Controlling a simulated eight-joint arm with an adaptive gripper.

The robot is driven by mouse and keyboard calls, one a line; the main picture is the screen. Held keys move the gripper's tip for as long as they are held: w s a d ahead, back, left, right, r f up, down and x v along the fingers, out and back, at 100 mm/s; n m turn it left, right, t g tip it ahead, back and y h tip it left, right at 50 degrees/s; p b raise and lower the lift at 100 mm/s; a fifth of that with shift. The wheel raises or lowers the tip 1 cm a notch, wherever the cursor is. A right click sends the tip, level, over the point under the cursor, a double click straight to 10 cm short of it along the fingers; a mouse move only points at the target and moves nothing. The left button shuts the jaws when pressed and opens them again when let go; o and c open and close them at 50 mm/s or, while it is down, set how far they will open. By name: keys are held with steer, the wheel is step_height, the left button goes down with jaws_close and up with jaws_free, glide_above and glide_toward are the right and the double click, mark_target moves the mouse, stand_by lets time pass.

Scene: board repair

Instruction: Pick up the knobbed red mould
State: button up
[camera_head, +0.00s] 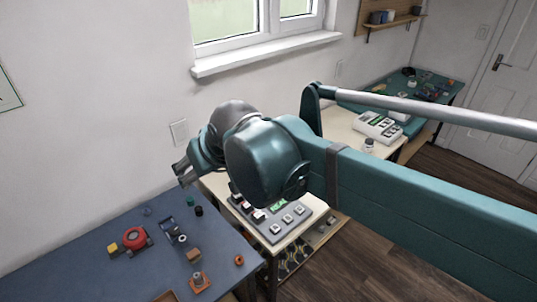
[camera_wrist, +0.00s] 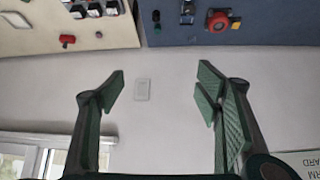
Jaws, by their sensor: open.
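My gripper (camera_head: 182,172) is raised in front of the wall, open and empty; its spread fingers show in the wrist view (camera_wrist: 161,84). A round red piece (camera_head: 134,238) sits on the blue table, beside a yellow block; it also shows in the wrist view (camera_wrist: 217,21). A smaller red piece (camera_wrist: 67,39) lies near the wall-side edge of the cream table in the wrist view; my arm seems to hide it in the head view. Both are too small to tell which is the knobbed mould. My gripper is apart from both.
The blue table (camera_head: 75,255) also holds a yellow block (camera_head: 113,249), an orange ring (camera_head: 239,260) and several small parts. A grey button panel (camera_head: 284,220) stands on the cream table under my arm. A window sill (camera_head: 265,53) juts from the wall.

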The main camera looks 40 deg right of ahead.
steer(key=w+d+r+m+t+h, duration=0.2)
steer(key=w+d+m+h, duration=0.1)
steer(key=w+d, duration=1.8)
steer(key=w+d+f+m+h, duration=0.1)
steer(key=w+d+f, duration=0.1)
steer(key=d, duration=0.7)
steer(key=w+d+f+m+t+h, duration=0.1)
steer(key=w+d, duration=0.1)
steer(key=d, duration=0.7)
steer(key=w+d+f+m+h, duration=0.1)
steer(key=w+d+f+h, duration=0.15)
steer(key=d, duration=0.65)
steer(key=shift+y, duration=0.45)
steer(key=f, duration=3.3)
steer(key=shift+d+b, duration=0.2)
steer(key=shift+b, duration=0.15)
steer(key=shift+x, duration=1.3)
steer(key=shift+r+b+x, duration=0.15)
steer(key=shift+b+x, duration=0.1)
steer(key=shift+x, duration=1.05)
steer(key=shift+r+b+x, duration=0.15)
steer(key=shift+b+x, duration=0.1)
steer(key=shift+x, duration=1.05)
